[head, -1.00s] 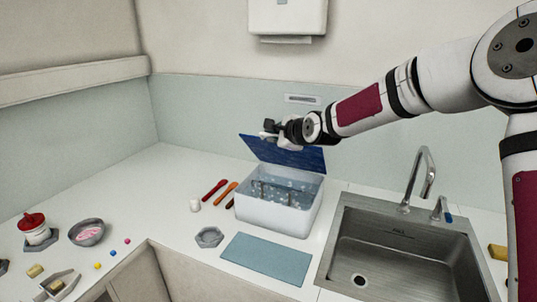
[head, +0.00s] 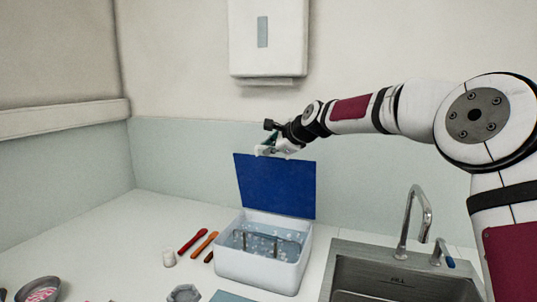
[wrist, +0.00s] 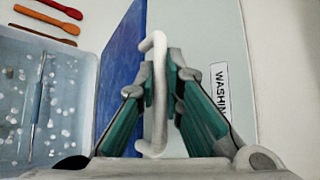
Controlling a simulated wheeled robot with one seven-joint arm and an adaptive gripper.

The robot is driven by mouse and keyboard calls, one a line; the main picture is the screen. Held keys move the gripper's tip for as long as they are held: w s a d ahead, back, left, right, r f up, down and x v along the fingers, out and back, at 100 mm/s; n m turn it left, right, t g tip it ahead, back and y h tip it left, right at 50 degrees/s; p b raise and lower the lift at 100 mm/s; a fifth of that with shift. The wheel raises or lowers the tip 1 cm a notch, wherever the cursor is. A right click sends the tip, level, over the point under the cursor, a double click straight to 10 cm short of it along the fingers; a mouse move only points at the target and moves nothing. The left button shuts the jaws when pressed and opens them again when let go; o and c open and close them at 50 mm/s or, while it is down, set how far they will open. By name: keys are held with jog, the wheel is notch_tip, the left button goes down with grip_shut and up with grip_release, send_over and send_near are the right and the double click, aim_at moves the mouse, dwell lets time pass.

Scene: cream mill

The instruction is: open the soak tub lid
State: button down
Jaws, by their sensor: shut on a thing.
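The white soak tub (head: 256,269) stands on the counter left of the sink, holding liquid with pale specks and a metal handle-like bar. Its blue lid (head: 275,185) stands raised, near upright, along the tub's back edge. My gripper (head: 270,148) is at the lid's top edge. In the wrist view the green-padded fingers (wrist: 162,78) are shut on the white lid handle (wrist: 157,120), with the blue lid (wrist: 122,70) just left of them. The tub's open interior (wrist: 45,100) shows at the left.
Red and orange spatulas (head: 200,243) and a small white jar (head: 169,257) lie left of the tub. The sink (head: 375,270) with its faucet (head: 413,220) is at right. A wall dispenser (head: 268,40) hangs above my gripper. A label (wrist: 220,90) is on the wall.

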jog(key=shift+r, duration=0.1)
jog(key=c, duration=1.7)
grip_release()
jog(key=v, duration=1.2)
jog(key=shift+a, duration=0.1)
